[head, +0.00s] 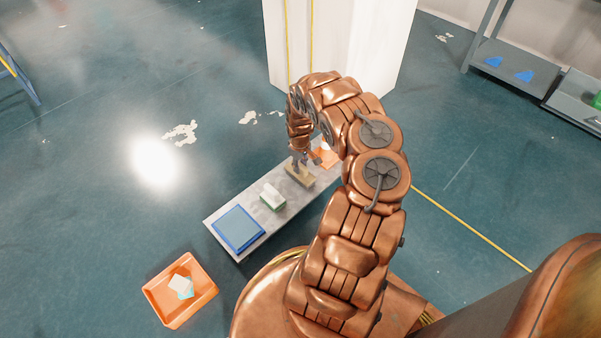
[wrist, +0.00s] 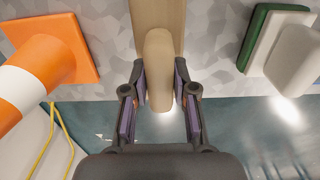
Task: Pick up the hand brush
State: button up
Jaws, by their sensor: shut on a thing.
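The hand brush (head: 301,177) is tan and wooden-looking. It lies across the grey speckled bench (head: 258,211) in the head view. In the wrist view its rounded handle (wrist: 159,60) points down the picture between my fingers, with its wider tan part behind at the top. My gripper (wrist: 159,88) is shut on the handle, one finger at each side. In the head view my gripper (head: 301,158) is above the brush, partly hidden by my wrist. I cannot tell whether the brush is clear of the bench.
A green and white block (head: 272,196) and a blue tray (head: 238,229) are on the bench. An orange-and-white cone (wrist: 62,50) stands on the brush's other side. An orange bin (head: 203,302) holding white and blue things sits on the floor. A white pillar (head: 375,45) rises behind.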

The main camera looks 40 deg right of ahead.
jog(key=shift+r, duration=0.1)
grip_shut()
notch_tip(320, 180, up, 10)
jog(key=p, duration=0.4)
jog(key=shift+p, duration=0.3)
